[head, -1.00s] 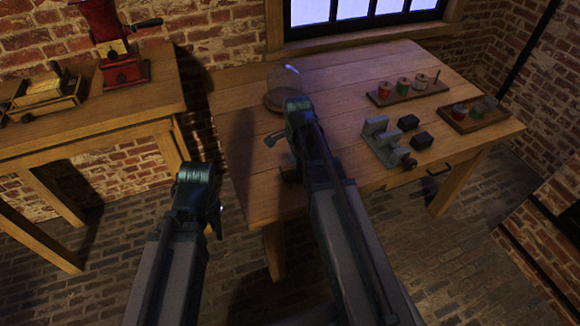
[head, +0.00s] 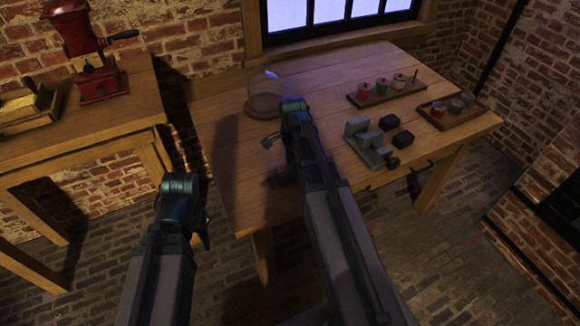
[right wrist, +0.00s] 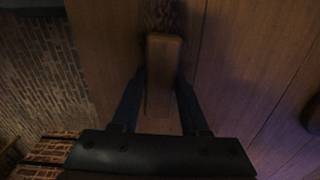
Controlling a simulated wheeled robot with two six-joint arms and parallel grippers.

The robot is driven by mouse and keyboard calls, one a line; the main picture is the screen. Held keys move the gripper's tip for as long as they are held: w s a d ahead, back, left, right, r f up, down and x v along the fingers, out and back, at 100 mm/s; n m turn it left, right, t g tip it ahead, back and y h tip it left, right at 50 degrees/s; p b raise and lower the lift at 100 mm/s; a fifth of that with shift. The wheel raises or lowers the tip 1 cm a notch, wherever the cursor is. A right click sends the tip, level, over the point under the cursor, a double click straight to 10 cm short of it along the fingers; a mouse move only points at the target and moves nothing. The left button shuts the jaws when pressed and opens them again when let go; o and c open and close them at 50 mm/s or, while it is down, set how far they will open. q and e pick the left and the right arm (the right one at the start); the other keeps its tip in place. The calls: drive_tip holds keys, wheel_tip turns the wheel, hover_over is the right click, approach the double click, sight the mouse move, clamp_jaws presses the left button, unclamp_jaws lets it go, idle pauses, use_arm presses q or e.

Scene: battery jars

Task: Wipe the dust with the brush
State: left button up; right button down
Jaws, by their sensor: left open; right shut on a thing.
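My right gripper (right wrist: 160,82) is shut on the wooden handle of a brush (right wrist: 164,58), seen in the right wrist view. The brush's dark bristles (right wrist: 165,15) point to the top of that view, over the table's planks. I cannot tell whether they touch the wood. In the head view the right arm reaches over the workbench (head: 225,150), and its gripper is mostly hidden by the wrist. My left gripper (head: 204,234) is open and empty, low at the left of the bench's front edge. No dust can be made out clearly in the dim light.
A glass dome (head: 265,92) stands behind the right wrist. A grey metal fixture (head: 366,142) with dark blocks (head: 388,122) stands right of the arm. Two trays of jars (head: 360,100) (head: 432,122) lie further right. A red grinder (head: 98,55) stands on the left table.

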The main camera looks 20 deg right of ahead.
sight(279, 167)
drive_tip(key=shift+d+f, duration=0.1)
drive_tip(key=shift+d, duration=1.65)
drive_tip(key=shift+w, duration=0.7)
drive_tip(key=c, duration=1.6)
unclamp_jaws()
drive_tip(key=shift+s+a, duration=0.2)
drive_tip(key=shift+a, duration=1.7)
drive_tip(key=shift+a, duration=0.1)
drive_tip(key=shift+a, duration=1.75)
drive_tip(key=shift+s+a+f, duration=0.1)
drive_tip(key=shift+s+a, duration=0.05)
drive_tip(key=shift+a, duration=1.65)
